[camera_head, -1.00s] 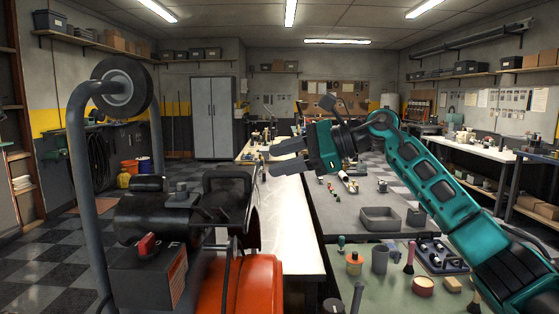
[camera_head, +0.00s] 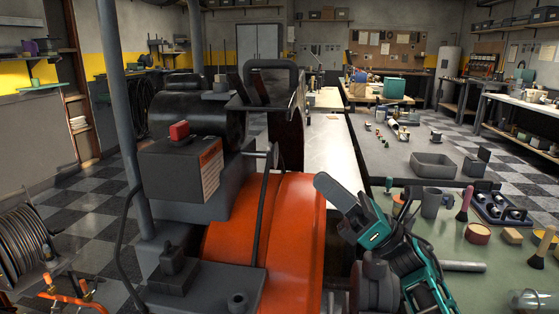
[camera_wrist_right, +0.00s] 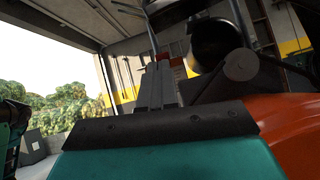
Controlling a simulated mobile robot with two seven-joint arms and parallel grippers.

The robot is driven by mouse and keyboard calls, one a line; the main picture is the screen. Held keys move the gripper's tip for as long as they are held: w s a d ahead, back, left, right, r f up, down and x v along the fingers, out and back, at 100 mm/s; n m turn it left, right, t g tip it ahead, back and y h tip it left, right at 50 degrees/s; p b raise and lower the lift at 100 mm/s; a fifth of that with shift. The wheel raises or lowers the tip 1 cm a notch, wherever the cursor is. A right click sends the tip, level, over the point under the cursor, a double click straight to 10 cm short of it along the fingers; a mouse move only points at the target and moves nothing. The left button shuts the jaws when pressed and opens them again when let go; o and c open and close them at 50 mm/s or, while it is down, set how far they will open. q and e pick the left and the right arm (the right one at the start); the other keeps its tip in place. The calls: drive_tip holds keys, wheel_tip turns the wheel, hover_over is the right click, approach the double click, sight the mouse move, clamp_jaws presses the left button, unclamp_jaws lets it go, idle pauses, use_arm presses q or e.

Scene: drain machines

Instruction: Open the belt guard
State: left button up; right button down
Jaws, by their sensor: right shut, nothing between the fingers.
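The drain machine stands in front of me in the head view, with an orange drum housing (camera_head: 290,225) and a black motor (camera_head: 200,112). A dark upright guard with a loop-shaped frame (camera_head: 288,130) stands between motor and housing; I take it for the belt guard, and it looks closed. My right gripper (camera_head: 325,185) is shut and empty, its grey fingers pointing up and left beside the right edge of the orange housing, apart from the guard. In the right wrist view the shut fingers (camera_wrist_right: 158,72) point toward dark machine parts. My left gripper is out of view.
A green-topped bench (camera_head: 440,235) with a mug, brush and small parts lies right of my right arm. A grey bin (camera_head: 433,165) stands on the grey table behind it. A cable reel (camera_head: 25,245) is at the lower left.

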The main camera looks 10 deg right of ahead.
wheel_tip(320, 180, down, 3)
drive_tip(key=d+m+t, duration=0.1)
drive_tip(key=m+t, duration=0.1)
drive_tip(key=p, duration=0.2)
approach(279, 109)
drive_tip(key=shift+w+a+r, duration=0.9)
drive_tip(key=shift+w+a, duration=0.25)
drive_tip(key=shift+w, duration=1.15)
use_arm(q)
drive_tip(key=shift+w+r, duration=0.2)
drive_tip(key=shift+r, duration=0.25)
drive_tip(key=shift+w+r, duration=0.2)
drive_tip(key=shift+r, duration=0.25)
use_arm(e)
drive_tip(key=shift+t+h, duration=0.3)
drive_tip(key=shift+t, duration=0.1)
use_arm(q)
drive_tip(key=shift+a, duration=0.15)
use_arm(e)
drive_tip(key=shift+r, duration=0.1)
